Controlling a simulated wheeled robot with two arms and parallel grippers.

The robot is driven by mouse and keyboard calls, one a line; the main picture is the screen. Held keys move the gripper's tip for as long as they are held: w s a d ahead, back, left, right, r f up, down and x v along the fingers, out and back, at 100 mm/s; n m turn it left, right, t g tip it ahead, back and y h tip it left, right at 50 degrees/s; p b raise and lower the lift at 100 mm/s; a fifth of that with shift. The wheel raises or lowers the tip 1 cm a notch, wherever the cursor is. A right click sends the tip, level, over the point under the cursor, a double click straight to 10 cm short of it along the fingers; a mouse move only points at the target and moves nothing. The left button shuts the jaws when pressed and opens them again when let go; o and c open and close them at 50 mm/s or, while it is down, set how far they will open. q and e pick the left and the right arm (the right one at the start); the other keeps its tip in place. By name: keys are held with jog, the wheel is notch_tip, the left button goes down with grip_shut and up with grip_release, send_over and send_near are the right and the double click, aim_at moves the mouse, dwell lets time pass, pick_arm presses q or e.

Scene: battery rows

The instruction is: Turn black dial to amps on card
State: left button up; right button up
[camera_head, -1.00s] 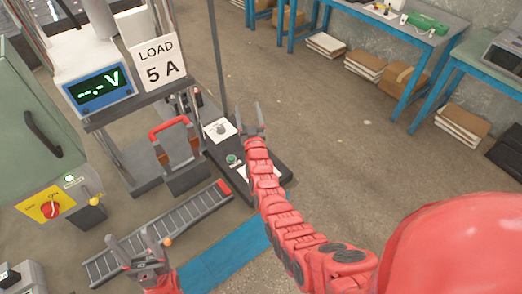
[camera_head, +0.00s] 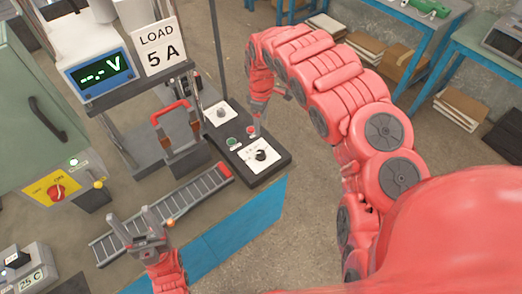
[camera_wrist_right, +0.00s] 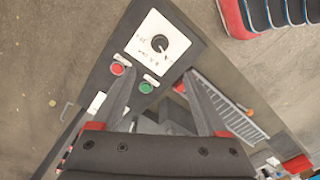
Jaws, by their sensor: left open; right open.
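The black dial (camera_head: 261,155) sits on a white plate with small markings, at the near right end of a dark panel. It also shows in the right wrist view (camera_wrist_right: 159,43), beyond my fingertips; its setting is too small to read surely. The card (camera_head: 156,47) reads "LOAD 5 A" and stands beside a display (camera_head: 99,74) showing "--.- V". My right gripper (camera_head: 257,126) points down over the panel, just behind the dial and apart from it, open and empty (camera_wrist_right: 160,76). My left gripper (camera_head: 133,215) is open and empty near the roller track.
A red button (camera_head: 250,130) and a green button (camera_head: 231,142) lie close to the dial. A second, light knob (camera_head: 221,112) sits farther back on the panel. A red-handled lever (camera_head: 171,112), a thin upright pole (camera_head: 217,45) and the roller track (camera_head: 165,212) stand left.

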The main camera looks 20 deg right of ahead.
jog(key=b, duration=0.5)
send_over(261, 152)
notch_tip(261, 152, down, 6)
jog(key=f+p, duration=0.1)
jog(key=f, duration=0.3)
jog(key=f+p, duration=0.1)
jog(key=f, duration=0.4)
jog(key=shift+s+a+f, duration=0.1)
jog(key=shift+a+f, duration=0.1)
jog(key=shift+f, duration=0.05)
jog(key=shift+d+f, duration=0.1)
jog(key=shift+f, duration=0.7)
grip_shut()
